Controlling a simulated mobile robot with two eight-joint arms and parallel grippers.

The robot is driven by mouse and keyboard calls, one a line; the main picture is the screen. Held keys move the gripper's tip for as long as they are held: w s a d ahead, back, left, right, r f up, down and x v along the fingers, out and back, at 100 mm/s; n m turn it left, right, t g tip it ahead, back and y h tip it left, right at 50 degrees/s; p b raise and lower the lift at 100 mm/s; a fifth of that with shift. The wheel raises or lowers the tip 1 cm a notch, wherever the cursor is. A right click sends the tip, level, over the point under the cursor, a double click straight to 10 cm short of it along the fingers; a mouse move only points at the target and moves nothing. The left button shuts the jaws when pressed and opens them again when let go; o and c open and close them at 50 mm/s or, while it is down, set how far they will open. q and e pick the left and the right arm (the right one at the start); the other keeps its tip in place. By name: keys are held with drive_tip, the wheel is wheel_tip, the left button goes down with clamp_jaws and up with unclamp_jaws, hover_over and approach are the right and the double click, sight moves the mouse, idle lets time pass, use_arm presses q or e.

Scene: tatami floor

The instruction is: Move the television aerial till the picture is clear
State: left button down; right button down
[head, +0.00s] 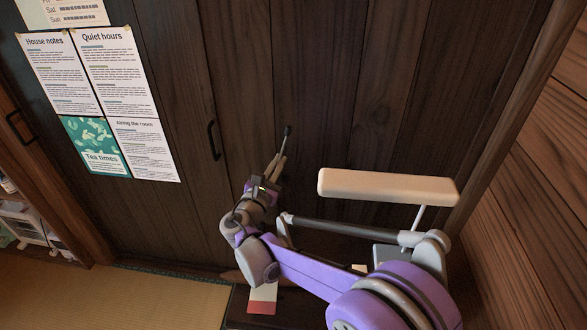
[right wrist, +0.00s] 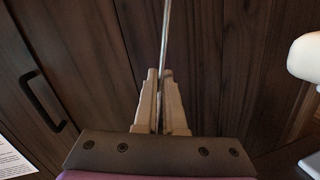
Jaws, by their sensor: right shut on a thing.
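My right gripper (head: 278,161) is at the centre of the head view, in front of the dark plank doors. It is shut on a thin rod, which looks like the television aerial (head: 287,131). The rod's dark tip sticks up past the fingers. In the right wrist view the gripper (right wrist: 161,74) pinches the thin metal aerial (right wrist: 166,32), which runs up out of the picture, nearly upright. The aerial's base is hidden behind my arm and fingers. I cannot make out the television or its picture. My left gripper is not in view.
A cream bar-shaped lamp head (head: 388,187) on a thin post stands right of my gripper, close above my arm. A low dark surface (head: 238,312) with a red and white card (head: 263,297) lies below. Tatami floor (head: 130,297) is open at lower left.

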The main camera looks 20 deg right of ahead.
drive_tip(key=c, duration=1)
unclamp_jaws()
drive_tip(key=r+v, duration=0.1)
drive_tip(key=v, duration=0.9)
drive_tip(key=shift+s+a+f, duration=0.2)
drive_tip(key=shift+a+f, duration=0.1)
drive_tip(key=shift+f, duration=0.25)
